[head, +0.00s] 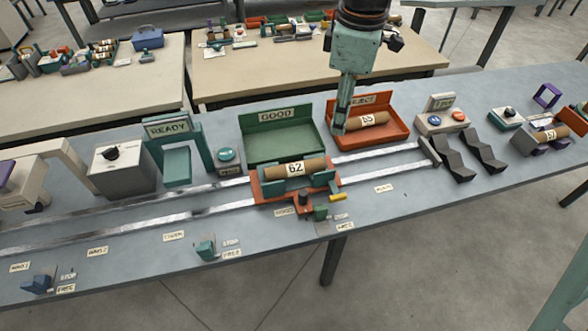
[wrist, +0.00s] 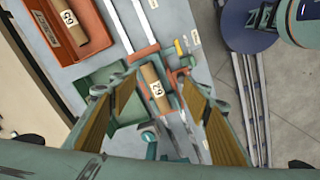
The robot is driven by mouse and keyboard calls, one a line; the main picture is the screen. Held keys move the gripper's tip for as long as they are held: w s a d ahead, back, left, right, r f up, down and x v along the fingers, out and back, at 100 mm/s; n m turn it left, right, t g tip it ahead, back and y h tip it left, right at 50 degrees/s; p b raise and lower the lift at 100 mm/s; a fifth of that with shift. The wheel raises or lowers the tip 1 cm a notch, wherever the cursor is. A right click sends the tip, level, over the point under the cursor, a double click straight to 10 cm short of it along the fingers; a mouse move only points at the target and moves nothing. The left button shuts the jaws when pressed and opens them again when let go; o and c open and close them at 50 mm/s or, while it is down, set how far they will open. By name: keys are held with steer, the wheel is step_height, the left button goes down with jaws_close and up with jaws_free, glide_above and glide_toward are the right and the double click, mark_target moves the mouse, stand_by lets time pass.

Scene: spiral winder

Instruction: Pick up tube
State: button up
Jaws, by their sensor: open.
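A brown cardboard tube with a "62" label (head: 313,164) lies across a cradle on the orange carriage (head: 262,195) on the rails. In the wrist view this tube (wrist: 152,74) lies between and beyond my open fingers. My gripper (head: 341,125) points down above the bench, by the left end of the orange reject tray (head: 392,128); its two fingers (wrist: 160,80) stand apart and empty in the wrist view. A second labelled tube (head: 383,118) lies in the reject tray and also shows in the wrist view (wrist: 79,32). A third tube (head: 555,133) rests at the far right.
The green GOOD tray (head: 280,145) is empty, behind the carriage. Two metal rails (head: 200,199) run along the bench. A teal READY gate (head: 170,130) and a grey box (head: 125,172) stand left. A button box (head: 442,122) and dark zigzag pieces (head: 470,155) stand right.

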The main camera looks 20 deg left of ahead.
mark_target(295, 165)
steer(key=w+a+f+n+p, duration=0.1)
steer(key=a+f+n, duration=0.5)
steer(key=a+f, duration=0.6)
steer(key=shift+w+a+f+g, duration=0.35)
steer(key=shift+w+f, duration=0.2)
steer(key=shift+f, duration=0.4)
steer(key=shift+d+f, duration=0.1)
steer(key=shift+f, duration=0.05)
steer(key=shift+f, duration=4.15)
steer(key=shift+w+f, duration=0.1)
steer(key=shift+f, duration=2.5)
steer(key=c, duration=0.9)
steer(key=shift+c, duration=0.2)
